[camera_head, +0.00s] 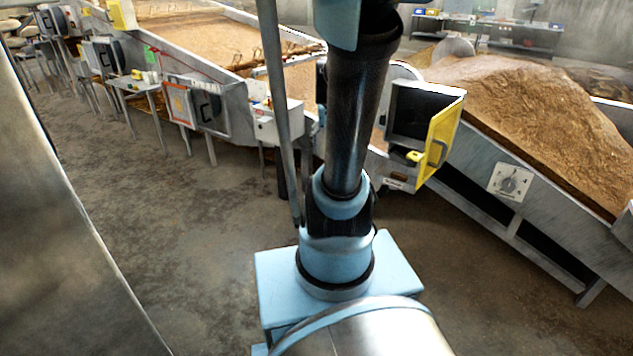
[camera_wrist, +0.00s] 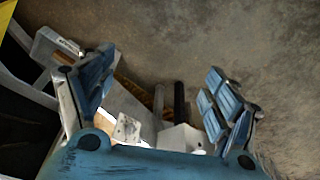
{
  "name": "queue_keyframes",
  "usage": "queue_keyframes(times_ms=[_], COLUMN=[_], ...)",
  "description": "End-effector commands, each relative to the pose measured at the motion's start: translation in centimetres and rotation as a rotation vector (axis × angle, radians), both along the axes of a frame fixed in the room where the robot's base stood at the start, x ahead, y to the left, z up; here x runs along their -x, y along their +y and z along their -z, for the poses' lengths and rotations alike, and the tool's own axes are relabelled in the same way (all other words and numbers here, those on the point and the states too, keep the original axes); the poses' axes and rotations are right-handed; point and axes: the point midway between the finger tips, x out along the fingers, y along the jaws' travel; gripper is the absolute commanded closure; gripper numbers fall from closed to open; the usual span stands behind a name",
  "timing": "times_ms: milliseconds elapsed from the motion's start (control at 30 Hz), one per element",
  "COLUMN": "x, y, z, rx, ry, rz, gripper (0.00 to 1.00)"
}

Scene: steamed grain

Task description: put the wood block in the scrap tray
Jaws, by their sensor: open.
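My gripper (camera_wrist: 160,66) shows in the wrist view with its two blue fingers wide apart. Nothing is between the fingertips but a view of the floor and machinery beyond. In the head view my arm hides the gripper. I cannot make out the wood block in either view. A small grey tray-like part with a dark label (camera_wrist: 58,42) shows at the upper left of the wrist view, apart from the fingers. I cannot tell whether it is the scrap tray.
An open box with a yellow door (camera_head: 441,138) stands right of my arm. A metal trough (camera_head: 545,225) heaped with grain runs along the right. A long grain bed (camera_head: 205,65) and small side tables (camera_head: 135,86) line the back left. The concrete floor (camera_head: 170,225) is clear.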

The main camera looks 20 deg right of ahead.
Motion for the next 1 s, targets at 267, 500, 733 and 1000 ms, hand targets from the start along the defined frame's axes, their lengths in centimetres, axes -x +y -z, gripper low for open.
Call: queue_keyframes(times_ms=[267,500,733,1000], x=[6.1,10.9,13.4,13.7], y=[4.6,7.2,8.2,8.4], z=[0.8,2.3,3.5,3.7], rx=[-0.007,-0.011,-0.013,-0.014], ry=[0.027,0.05,0.063,0.065], rz=[-0.131,-0.235,-0.292,-0.301], gripper=[0.18,0.18,0.18,0.18])
